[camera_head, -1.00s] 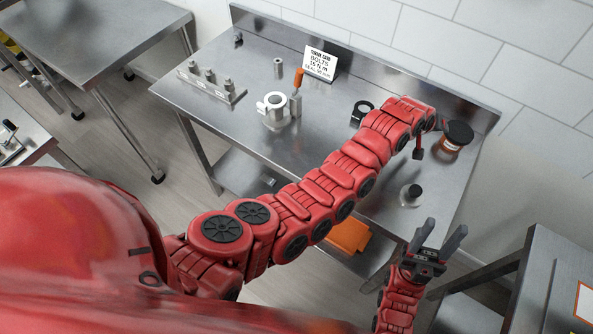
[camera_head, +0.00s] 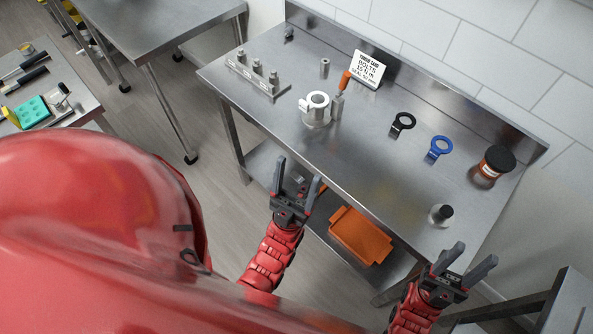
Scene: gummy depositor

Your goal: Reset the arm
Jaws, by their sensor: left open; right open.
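My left gripper (camera_head: 298,186) is open and empty. It points up in front of the steel table's (camera_head: 375,165) near edge. My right gripper (camera_head: 472,262) is also open and empty. It is near the table's front right corner, with its fingers spread. Both forearms come up from the bottom of the view, and neither gripper appears to hold anything.
On the table are a white ring-topped fixture (camera_head: 316,112), a bolt rack (camera_head: 257,75), an orange-handled tool (camera_head: 345,80), a torque card (camera_head: 367,69), a black ring tool (camera_head: 402,123), a blue ring tool (camera_head: 439,147), a dark-lidded jar (camera_head: 494,162) and a small black-knobbed part (camera_head: 441,214). An orange bin (camera_head: 359,236) sits below.

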